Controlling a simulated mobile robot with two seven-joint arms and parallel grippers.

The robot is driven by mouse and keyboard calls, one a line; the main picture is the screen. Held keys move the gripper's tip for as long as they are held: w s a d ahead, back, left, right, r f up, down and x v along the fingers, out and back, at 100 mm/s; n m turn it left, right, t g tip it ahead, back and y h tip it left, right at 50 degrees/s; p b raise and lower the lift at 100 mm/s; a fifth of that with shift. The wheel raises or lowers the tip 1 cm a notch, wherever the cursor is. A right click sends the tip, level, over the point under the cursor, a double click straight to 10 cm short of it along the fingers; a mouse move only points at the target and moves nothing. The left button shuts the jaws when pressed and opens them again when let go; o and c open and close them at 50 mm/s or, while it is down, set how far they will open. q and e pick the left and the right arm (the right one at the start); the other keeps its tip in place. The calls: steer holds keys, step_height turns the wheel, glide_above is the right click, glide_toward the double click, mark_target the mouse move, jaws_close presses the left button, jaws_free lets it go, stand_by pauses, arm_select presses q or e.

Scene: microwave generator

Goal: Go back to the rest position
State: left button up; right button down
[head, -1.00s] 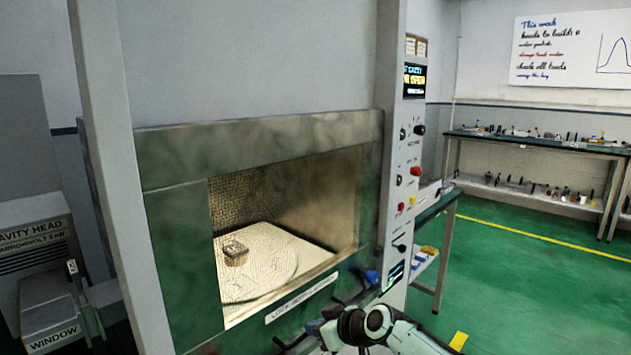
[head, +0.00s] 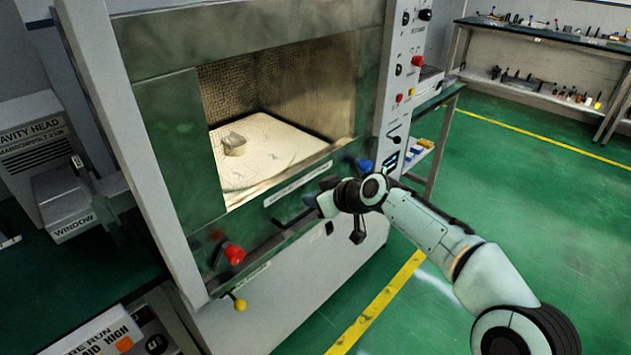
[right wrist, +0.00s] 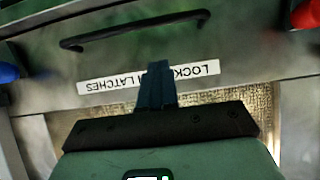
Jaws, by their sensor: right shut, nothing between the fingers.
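My right gripper (head: 310,201) is in front of the lower front of the microwave generator (head: 160,140), below its open cavity. In the right wrist view my right gripper (right wrist: 158,72) is shut and empty, its fingers overlapping the label strip (right wrist: 100,86) on the front. Whether the fingertips touch the panel cannot be told. My left gripper does not show. A small block-like piece (head: 233,143) sits on the round plate (head: 265,168) inside the cavity.
A black bar handle (right wrist: 135,30) is close to my right gripper. A red knob (head: 235,255), a yellow knob (head: 240,304) and a blue knob (head: 365,166) stick out from the machine's front. Green floor (head: 530,220) is clear to the right, with a bench (head: 545,33) behind.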

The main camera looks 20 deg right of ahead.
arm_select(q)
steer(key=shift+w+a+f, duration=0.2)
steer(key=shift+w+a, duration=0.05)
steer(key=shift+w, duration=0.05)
arm_select(e)
steer(key=v, duration=0.9)
steer(key=shift+s, duration=0.25)
